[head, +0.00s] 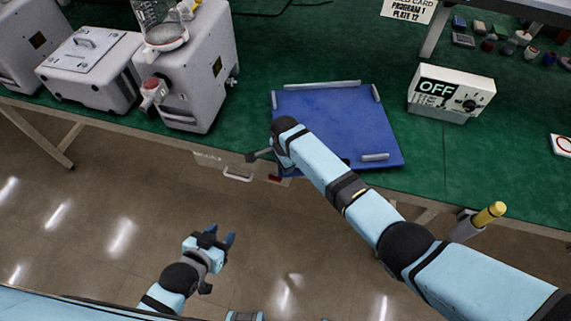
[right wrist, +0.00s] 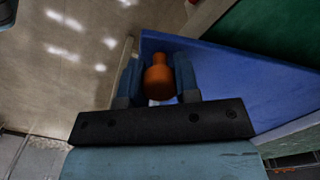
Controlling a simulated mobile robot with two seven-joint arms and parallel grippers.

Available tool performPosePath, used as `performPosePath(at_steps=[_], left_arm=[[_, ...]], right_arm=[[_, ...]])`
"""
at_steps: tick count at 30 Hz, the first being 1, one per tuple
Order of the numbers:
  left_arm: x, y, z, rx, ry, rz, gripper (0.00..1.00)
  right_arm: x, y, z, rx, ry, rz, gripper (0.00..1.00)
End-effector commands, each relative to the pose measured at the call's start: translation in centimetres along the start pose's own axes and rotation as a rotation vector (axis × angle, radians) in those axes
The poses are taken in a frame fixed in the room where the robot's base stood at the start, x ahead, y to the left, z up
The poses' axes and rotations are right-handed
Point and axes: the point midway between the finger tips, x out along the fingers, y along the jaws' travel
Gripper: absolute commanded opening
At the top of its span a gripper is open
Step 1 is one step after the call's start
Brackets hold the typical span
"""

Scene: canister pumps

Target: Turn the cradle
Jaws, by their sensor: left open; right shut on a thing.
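The blue plate (head: 335,110), which I take to be the cradle, lies on the green table with grey bars along its edges. It also shows in the right wrist view (right wrist: 235,75), behind my right gripper (right wrist: 158,82). That gripper is shut on an orange knob (right wrist: 158,76) at the plate's near edge. How the knob joins the plate cannot be seen. In the head view my right arm crosses the plate's near left part, and the fingers are mostly hidden. My left gripper (head: 220,238) is open and empty above the floor, apart from the table.
A grey machine with a clear vessel (head: 195,75) stands left of the plate. A white box marked OFF (head: 450,93) stands to its right. A drawer handle (head: 238,175) juts from the table front. A yellow-topped cylinder (head: 488,214) is at the table's front right.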

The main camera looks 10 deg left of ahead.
Motion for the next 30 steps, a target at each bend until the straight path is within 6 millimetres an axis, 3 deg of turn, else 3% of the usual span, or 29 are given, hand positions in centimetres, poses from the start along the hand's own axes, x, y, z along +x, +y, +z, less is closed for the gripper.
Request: performPosePath(at_steps=[11, 12, 15, 25, 30], left_arm=[[0.0, 0.1, 0.0, 0.0, 0.0, 0.001, 0.43], [0.0, 0.1, 0.0, 0.0, 0.0, 0.001, 0.43], [0.0, 0.1, 0.0, 0.0, 0.0, 0.001, 0.43], [0.0, 0.1, 0.0, 0.0, 0.0, 0.001, 0.43], [-0.1, 0.0, -0.2, 0.0, 0.0, 0.0, 0.43]], right_arm=[[-0.2, -0.2, -0.2, 0.002, 0.004, -0.004, 0.0], [-0.2, -0.2, -0.3, 0.002, 0.004, -0.004, 0.36], [-0.2, -0.1, -0.2, 0.002, 0.003, -0.003, 0.55], [-0.4, -0.1, -0.1, 0.001, 0.001, -0.003, 0.55], [-2.7, -0.1, -0.1, 0.001, -0.001, -0.005, 0.55]])
